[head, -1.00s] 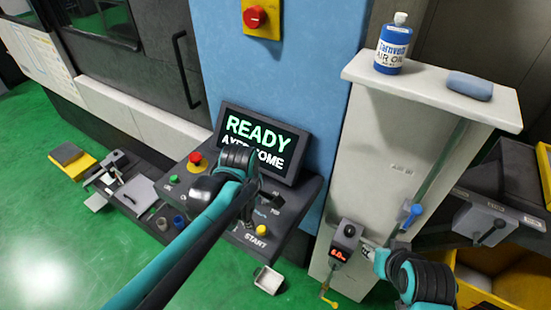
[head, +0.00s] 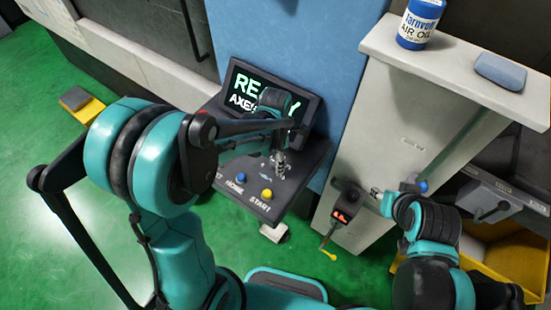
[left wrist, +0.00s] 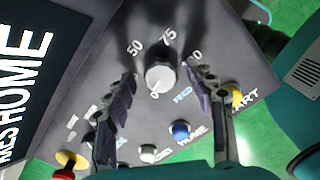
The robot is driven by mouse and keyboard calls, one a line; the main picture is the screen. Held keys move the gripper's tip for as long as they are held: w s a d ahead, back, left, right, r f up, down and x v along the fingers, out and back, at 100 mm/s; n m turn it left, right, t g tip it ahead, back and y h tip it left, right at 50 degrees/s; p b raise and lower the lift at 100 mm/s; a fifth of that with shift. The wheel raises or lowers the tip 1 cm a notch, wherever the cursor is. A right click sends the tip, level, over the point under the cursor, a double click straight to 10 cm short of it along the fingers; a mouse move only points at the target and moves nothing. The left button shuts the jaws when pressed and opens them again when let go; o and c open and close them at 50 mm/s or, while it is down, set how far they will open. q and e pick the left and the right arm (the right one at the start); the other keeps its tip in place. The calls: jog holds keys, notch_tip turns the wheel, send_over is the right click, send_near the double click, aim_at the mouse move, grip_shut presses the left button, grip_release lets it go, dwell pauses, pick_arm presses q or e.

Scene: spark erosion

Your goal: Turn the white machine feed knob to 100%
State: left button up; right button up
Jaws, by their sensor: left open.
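The white feed knob (left wrist: 160,78) stands on the dark control panel (left wrist: 85,85) in the left wrist view. Printed marks 50, 75 and a partly hidden 100 surround it; I cannot tell its pointer direction. My left gripper (left wrist: 160,84) is open, one finger on each side of the knob, with gaps showing. In the head view my left gripper (head: 278,165) points down over the panel's right part, and the knob cannot be made out there. My right gripper (head: 376,193) is beside a small grey box with a red display; its jaw opening is too small to tell.
A READY screen (head: 262,95) stands behind the panel. Blue (left wrist: 180,130) and yellow (left wrist: 235,96) buttons lie close to the left fingers. A white cabinet (head: 400,120) with an air oil bottle (head: 419,22) stands at right.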

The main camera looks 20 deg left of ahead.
pick_arm(q)
jog(key=shift+s+f, duration=0.1)
jog(key=c, duration=1.2)
jog(key=shift+o, duration=0.2)
